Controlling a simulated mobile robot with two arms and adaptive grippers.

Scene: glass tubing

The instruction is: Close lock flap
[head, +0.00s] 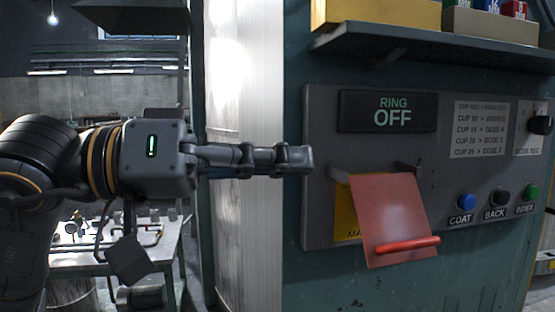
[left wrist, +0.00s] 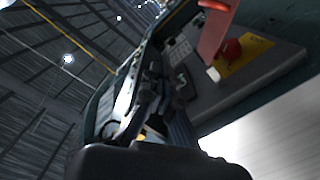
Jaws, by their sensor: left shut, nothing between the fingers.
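The lock flap is a red plate (head: 392,215) with a bright red bar handle (head: 407,245) along its lower edge. In the head view it hangs tilted out from the grey control panel (head: 322,225), with a yellow label partly showing behind it. The flap also shows at the top of the left wrist view (left wrist: 215,28), with a red knob (left wrist: 232,50) on the yellow plate beside it. My left gripper (head: 308,160) is shut and empty, left of the flap and slightly above it, apart from it. My right gripper is not in view.
The panel has a "RING OFF" display (head: 390,111), blue (head: 465,201), black (head: 497,199) and green (head: 531,192) buttons. A shelf (head: 400,38) with boxes juts out above. A workbench (head: 130,255) stands behind at left.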

